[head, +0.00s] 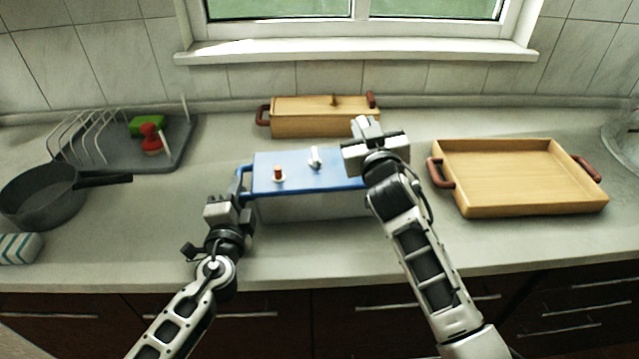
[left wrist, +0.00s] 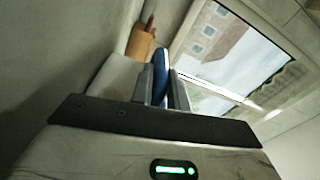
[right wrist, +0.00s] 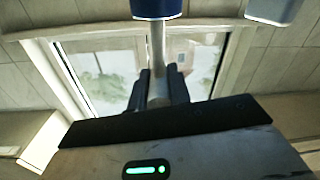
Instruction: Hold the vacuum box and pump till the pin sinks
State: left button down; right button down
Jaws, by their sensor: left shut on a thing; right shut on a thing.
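The vacuum box (head: 310,207) stands on the counter with a blue lid (head: 295,182). A red pin (head: 278,172) stands up from a pale collar on the lid, and a white knob (head: 315,160) sits to its right. My left gripper (head: 232,203) is shut on the blue handle at the box's left end; blue shows between its fingers in the left wrist view (left wrist: 161,75). My right gripper (head: 372,138) is shut on the grey pump handle over the lid's right end. The right wrist view shows its rod (right wrist: 157,45) running into a blue cylinder (right wrist: 158,9). My right arm hides the box's right end.
A wooden lidded box (head: 312,122) stands behind. A wooden tray (head: 515,180) with brown handles is to the right. A dark pan (head: 40,195), a dish rack (head: 175,150) and a striped cloth (head: 18,248) are at the left. The counter's front strip is mostly clear.

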jog(key=shift+r, duration=0.4)
jog(key=shift+f, duration=0.1)
jog(key=shift+d+f, duration=0.1)
jog(key=shift+f, duration=2.4)
jog(key=shift+r, duration=2.6)
jog(key=shift+f, duration=2.6)
